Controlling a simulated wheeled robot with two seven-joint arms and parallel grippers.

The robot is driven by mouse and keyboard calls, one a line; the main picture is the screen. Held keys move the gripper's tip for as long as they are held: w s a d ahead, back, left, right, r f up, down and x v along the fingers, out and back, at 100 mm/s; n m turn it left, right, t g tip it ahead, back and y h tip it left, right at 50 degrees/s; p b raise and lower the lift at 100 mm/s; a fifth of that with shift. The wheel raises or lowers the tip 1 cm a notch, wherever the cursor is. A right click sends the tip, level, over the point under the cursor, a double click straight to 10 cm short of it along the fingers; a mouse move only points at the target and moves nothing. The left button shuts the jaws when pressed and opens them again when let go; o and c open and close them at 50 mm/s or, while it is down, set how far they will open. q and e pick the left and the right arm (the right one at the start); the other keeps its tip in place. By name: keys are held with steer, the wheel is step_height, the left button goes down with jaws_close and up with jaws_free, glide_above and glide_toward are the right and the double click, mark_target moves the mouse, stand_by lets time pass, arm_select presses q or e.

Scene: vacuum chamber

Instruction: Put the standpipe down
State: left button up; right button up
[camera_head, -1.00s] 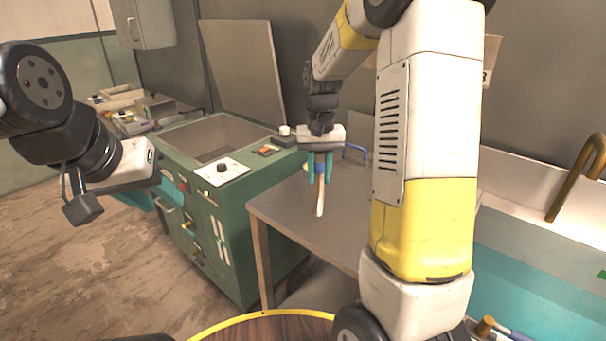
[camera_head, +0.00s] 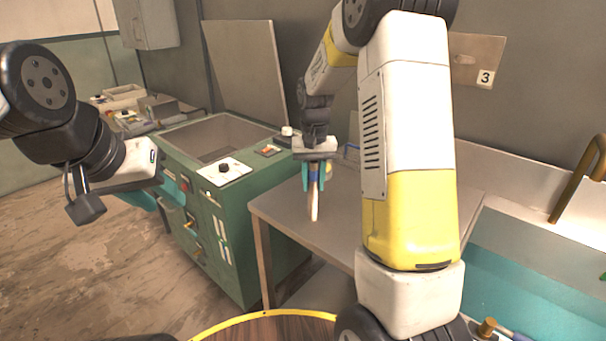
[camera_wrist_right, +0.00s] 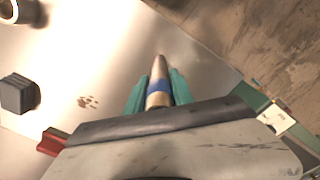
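The standpipe (camera_head: 314,207) is a slim pale tube with a blue band. My right gripper (camera_head: 314,178) is shut on it, with teal fingers on both sides around the band. The pipe hangs nearly upright over the grey table (camera_head: 285,213), its lower end pointing down. I cannot tell whether that end touches the tabletop. In the right wrist view the standpipe (camera_wrist_right: 158,72) juts out between the teal fingers (camera_wrist_right: 157,92).
A green cabinet (camera_head: 235,235) with an open basin and switches stands left of the table. A teal tank (camera_head: 525,275) with a brown curved handle (camera_head: 575,180) is at the right. A dark block (camera_wrist_right: 17,94) lies on the table in the right wrist view. The table's front is clear.

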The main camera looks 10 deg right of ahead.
steer(key=o, duration=0.3)
step_height(320, 180, up, 12)
steer(key=s+r+t, duration=0.1)
steer(key=s+t, duration=0.1)
steer(key=s, duration=0.6)
steer(key=s+a+r+n+t+y, duration=0.1)
steer(key=s+t, duration=0.1)
steer(key=s, duration=0.6)
steer(key=s+a+r+n+t+y, duration=0.1)
steer(key=s+r+t, duration=0.1)
steer(key=s, duration=0.6)
steer(key=shift+s+a, duration=0.1)
steer(key=shift+s, duration=0.2)
